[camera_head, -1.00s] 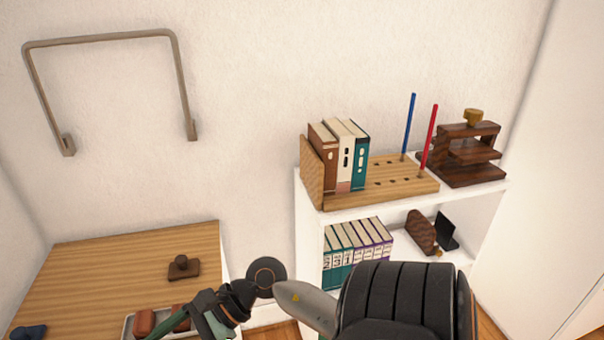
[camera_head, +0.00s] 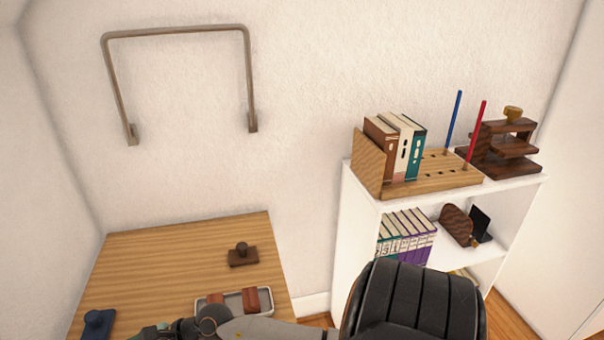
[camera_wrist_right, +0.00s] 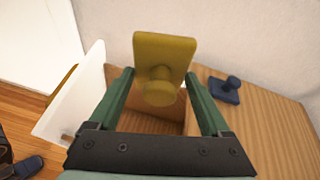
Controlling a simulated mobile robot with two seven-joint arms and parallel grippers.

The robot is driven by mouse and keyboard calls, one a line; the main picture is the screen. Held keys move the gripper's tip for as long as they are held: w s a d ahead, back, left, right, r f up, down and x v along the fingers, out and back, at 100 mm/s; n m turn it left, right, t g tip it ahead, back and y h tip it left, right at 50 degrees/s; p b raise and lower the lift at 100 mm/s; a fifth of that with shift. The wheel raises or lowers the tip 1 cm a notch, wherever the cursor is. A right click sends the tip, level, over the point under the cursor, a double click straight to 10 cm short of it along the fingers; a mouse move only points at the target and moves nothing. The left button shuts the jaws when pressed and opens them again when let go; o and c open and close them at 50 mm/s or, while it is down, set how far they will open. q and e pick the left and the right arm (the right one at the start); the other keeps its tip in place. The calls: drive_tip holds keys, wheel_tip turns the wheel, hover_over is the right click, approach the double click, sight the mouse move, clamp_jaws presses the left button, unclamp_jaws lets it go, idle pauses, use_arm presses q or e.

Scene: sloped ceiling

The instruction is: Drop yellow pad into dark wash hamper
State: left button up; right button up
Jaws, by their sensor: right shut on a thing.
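The yellow pad (camera_wrist_right: 165,50), a rectangular plate with a round knob, shows in the right wrist view. My right gripper (camera_wrist_right: 158,77) is shut on it, with its green fingers on either side of the knob. The pad is held up in front of the wooden tabletop (camera_wrist_right: 262,125). In the head view my right arm crosses the bottom edge and its gripper is mostly cut off there; the yellow pad is not visible. No dark wash hamper can be made out in either view. My left gripper is not in view.
A blue knobbed pad (camera_head: 97,323), a brown knobbed pad (camera_head: 243,256) and a tray (camera_head: 262,292) with reddish-brown blocks are on the wooden table (camera_head: 180,245). A white shelf (camera_head: 355,210) with books stands right. A white panel (camera_wrist_right: 88,100) is left in the wrist view.

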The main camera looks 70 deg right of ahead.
drive_tip(key=w+f+b, duration=0.2)
drive_tip(key=f+b, duration=0.1)
drive_tip(key=f, duration=0.3)
drive_tip(key=w+f+m+t+h+b, duration=0.1)
drive_tip(key=w+f+b, duration=0.1)
drive_tip(key=f, duration=0.5)
drive_tip(key=shift+w+f+b, duration=0.15)
drive_tip(key=shift+w+b, duration=0.05)
drive_tip(key=shift+b, duration=0.45)
drive_tip(key=o, duration=1)
drive_tip(key=p+v, duration=0.1)
drive_tip(key=v, duration=1.1)
drive_tip(key=shift+s, duration=0.25)
